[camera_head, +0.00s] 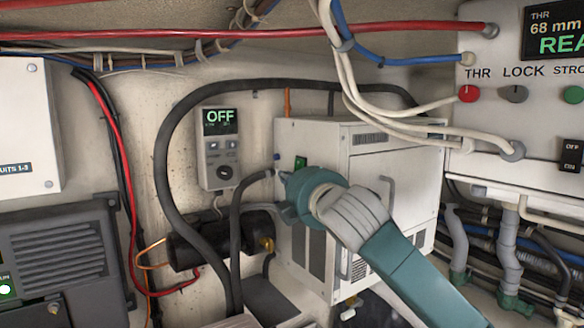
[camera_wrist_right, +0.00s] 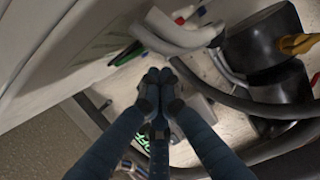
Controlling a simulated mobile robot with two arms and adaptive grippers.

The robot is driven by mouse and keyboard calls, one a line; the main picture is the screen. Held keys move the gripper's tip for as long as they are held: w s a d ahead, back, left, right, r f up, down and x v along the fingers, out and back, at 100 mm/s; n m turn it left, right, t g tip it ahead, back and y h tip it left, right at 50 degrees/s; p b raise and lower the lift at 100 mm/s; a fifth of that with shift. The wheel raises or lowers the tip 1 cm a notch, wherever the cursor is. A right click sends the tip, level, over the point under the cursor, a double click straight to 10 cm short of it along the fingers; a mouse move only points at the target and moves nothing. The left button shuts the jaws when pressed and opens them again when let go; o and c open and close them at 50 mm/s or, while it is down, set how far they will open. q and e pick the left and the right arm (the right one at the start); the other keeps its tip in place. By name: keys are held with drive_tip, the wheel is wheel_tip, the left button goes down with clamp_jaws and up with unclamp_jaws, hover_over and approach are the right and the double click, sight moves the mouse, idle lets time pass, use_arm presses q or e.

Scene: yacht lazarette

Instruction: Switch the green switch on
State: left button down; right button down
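The green switch (camera_head: 301,162) is on the left face of a white cabinet (camera_head: 345,150), just above my right gripper in the head view. It shows edge-on as a green strip (camera_wrist_right: 127,53) in the right wrist view. My right gripper (camera_head: 286,188) is in front of that face, close below the switch; its fingertips are partly hidden by the hand. In the wrist view its fingers (camera_wrist_right: 159,78) are together, with nothing seen between them. I cannot tell whether they touch the cabinet. A controller (camera_head: 218,148) on the wall reads OFF. My left gripper is not in view.
A thick black hose (camera_head: 163,150) arches around the controller. A dark cylinder (camera_head: 205,243) with a brass fitting is left of the cabinet. A control panel (camera_head: 490,110) with buttons is at right, and a dark vented unit (camera_head: 60,255) at lower left. Cables hang overhead.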

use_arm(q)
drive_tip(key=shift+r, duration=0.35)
use_arm(e)
drive_tip(key=shift+w+d, duration=0.25)
drive_tip(key=shift+d, duration=0.4)
drive_tip(key=shift+a+f, duration=0.1)
drive_tip(key=shift+a, duration=0.05)
